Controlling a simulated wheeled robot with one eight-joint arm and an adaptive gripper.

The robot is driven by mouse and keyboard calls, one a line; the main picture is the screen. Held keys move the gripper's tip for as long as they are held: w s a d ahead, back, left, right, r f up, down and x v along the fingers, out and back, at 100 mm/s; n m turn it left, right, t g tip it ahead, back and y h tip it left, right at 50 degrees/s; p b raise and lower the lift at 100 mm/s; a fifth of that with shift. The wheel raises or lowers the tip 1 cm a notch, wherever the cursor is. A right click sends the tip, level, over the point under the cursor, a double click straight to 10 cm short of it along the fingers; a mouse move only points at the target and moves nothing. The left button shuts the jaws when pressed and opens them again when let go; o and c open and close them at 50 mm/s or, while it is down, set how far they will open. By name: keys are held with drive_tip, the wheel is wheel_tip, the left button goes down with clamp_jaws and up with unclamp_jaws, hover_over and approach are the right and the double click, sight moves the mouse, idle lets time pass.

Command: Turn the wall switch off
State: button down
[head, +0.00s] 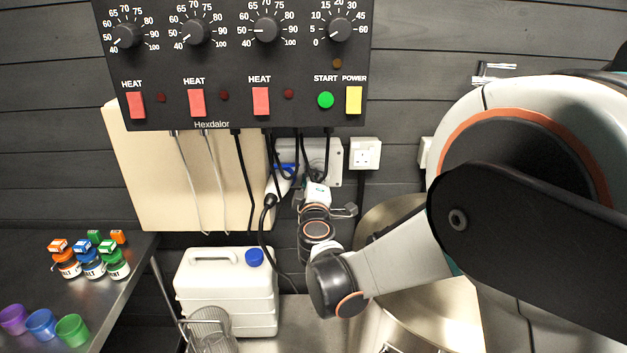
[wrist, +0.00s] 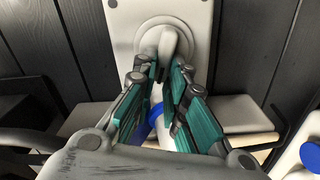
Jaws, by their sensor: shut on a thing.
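The wall switch is a light grey plate (wrist: 203,20) in the wrist view, with a round boss and a pale rotary handle (wrist: 168,42). In the head view it shows as a grey box (head: 334,152) on the dark wall, below the control panel. My gripper (wrist: 165,75) has its teal-sided fingers on either side of the handle's free end, shut on it. The handle points from the boss towards my gripper in the wrist view. In the head view my gripper (head: 317,192) is at the box's lower edge and hides the handle.
The black control panel (head: 225,125) with hanging cables is just above. A blue plug (head: 285,170) is left of my gripper. A white socket (head: 365,153) is right of the switch. A white canister (head: 225,290) stands below left. Jars and cups stand on the left counter (head: 100,290).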

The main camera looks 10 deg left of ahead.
drive_tip(key=shift+f+n+b, duration=0.2)
drive_tip(key=shift+n, duration=0.65)
drive_tip(key=shift+f+n+b, duration=0.15)
drive_tip(key=shift+n, duration=0.7)
drive_tip(key=c, duration=1.6)
unclamp_jaws()
drive_tip(key=shift+a, duration=0.1)
drive_tip(key=v, duration=1.2)
drive_tip(key=shift+s, duration=0.15)
